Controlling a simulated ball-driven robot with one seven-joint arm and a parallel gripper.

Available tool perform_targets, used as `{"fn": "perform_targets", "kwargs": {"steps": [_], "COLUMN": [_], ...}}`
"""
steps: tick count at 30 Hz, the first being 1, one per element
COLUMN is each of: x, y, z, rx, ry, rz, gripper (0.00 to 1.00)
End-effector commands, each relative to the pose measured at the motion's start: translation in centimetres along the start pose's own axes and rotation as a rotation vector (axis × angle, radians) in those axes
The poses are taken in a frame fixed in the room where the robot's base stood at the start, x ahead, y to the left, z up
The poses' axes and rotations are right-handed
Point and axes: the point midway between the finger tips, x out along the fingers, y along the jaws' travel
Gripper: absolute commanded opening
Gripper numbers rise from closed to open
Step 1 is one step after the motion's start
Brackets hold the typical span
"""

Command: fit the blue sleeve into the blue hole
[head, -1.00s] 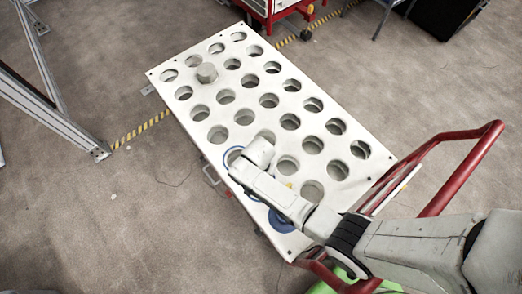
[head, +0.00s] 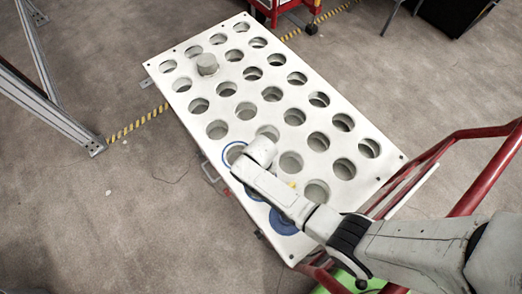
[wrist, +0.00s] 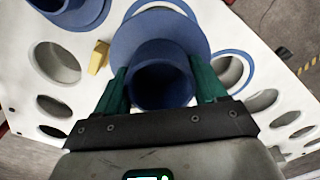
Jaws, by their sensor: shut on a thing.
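The blue sleeve (wrist: 160,81), a short tube with a wide round flange, is between the green fingers of my gripper (wrist: 161,88) in the wrist view. The gripper is shut on it. A blue-edged hole (wrist: 230,70) lies to the right of the held sleeve; its blue ring also shows in the head view (head: 228,154), at the board's left edge beside my arm. Another blue ring arc (wrist: 178,4) shows beyond the flange. In the head view my wrist hides the fingers. The sleeve's height above the board cannot be told.
The white board (head: 180,117) has many round holes. A second blue sleeve (wrist: 72,10) is at the upper left of the wrist view, near a yellow piece (wrist: 98,57). Red rails (head: 487,174) run at the right.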

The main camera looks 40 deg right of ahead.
Motion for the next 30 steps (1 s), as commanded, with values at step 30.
{"fn": "perform_targets", "kwargs": {"steps": [30], "x": [5.4], "y": [-0.1], "z": [0.0], "rx": [0.001], "ry": [0.001], "rz": [-0.001], "gripper": [0.33]}}
